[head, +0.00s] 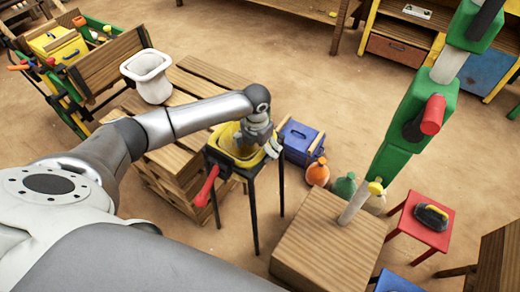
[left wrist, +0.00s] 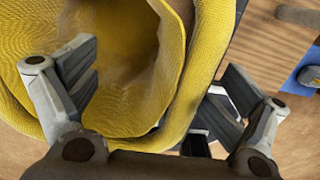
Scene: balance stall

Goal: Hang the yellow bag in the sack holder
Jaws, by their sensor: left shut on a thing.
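The yellow bag (head: 238,158) sits at the top of the black sack holder (head: 252,222), within its frame, in the head view. My left gripper (head: 254,142) is over the holder's top, at the bag's far right side. In the left wrist view the open mouth of the yellow bag (left wrist: 125,75) faces the camera. How the rim sits on the holder's frame is partly hidden by the gripper. My right gripper is not in view.
A red-handled lever (head: 207,187) sticks out at the holder's left. A blue box (head: 300,142) is close on the right. A green post (head: 410,130) rises from a wooden block (head: 320,245).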

